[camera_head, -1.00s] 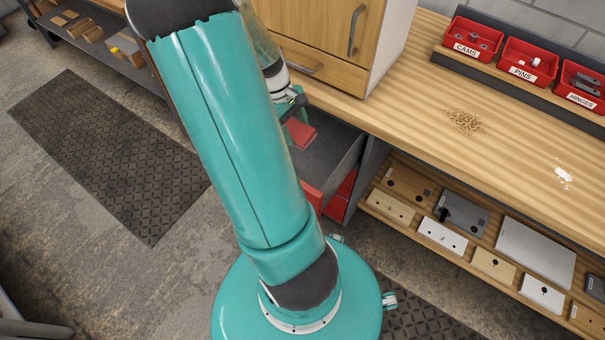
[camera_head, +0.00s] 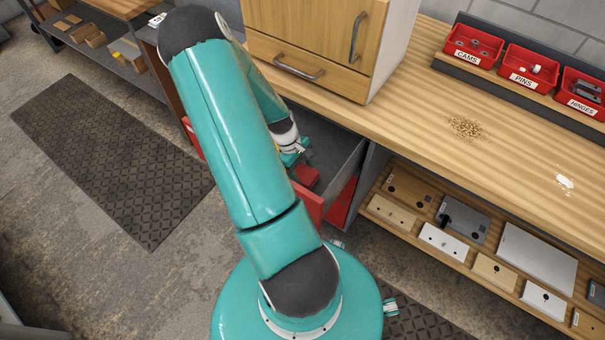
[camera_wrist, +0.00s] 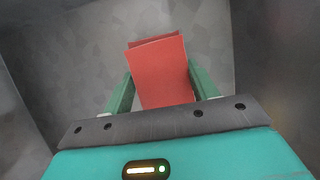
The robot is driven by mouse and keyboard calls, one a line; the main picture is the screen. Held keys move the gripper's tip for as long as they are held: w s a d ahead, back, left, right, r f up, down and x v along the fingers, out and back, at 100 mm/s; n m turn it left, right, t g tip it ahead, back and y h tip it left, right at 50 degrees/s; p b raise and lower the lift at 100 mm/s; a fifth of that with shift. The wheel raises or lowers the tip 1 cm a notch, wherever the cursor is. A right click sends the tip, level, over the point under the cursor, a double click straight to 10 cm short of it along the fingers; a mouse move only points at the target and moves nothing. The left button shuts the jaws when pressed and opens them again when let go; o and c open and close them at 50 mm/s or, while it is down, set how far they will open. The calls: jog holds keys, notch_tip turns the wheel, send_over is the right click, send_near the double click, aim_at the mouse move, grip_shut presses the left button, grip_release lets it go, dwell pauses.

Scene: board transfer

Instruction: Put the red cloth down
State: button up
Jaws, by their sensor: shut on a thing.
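The red cloth (camera_wrist: 162,75) is a folded flat piece between the two green fingers of my gripper (camera_wrist: 160,84) in the wrist view. My gripper is shut on it. In the head view the cloth (camera_head: 306,177) shows at the end of my arm, over the open drawer (camera_head: 345,152) below the worktop. Grey walls surround the cloth in the wrist view, with a bare grey floor beyond it. I cannot tell whether the cloth touches the drawer floor. My arm hides part of the drawer.
A wooden cabinet (camera_head: 312,45) stands on the worktop (camera_head: 500,155) above the drawer. Red bins (camera_head: 530,62) stand at the back right. A crumb pile (camera_head: 465,127) and a white spill (camera_head: 565,182) lie on the worktop. Boards lie on the shelf below.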

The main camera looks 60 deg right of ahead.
aim_at(302, 178)
notch_tip(302, 178, down, 2)
jog(key=shift+f, duration=0.1)
jog(key=shift+f, duration=0.25)
jog(key=shift+a+f, duration=0.25)
jog(key=shift+f, duration=0.1)
jog(key=o, duration=0.9)
jog(key=v, duration=1.3)
jog(key=shift+s+d+r, duration=0.2)
jog(key=shift+d+r, duration=0.05)
jog(key=shift+d, duration=0.05)
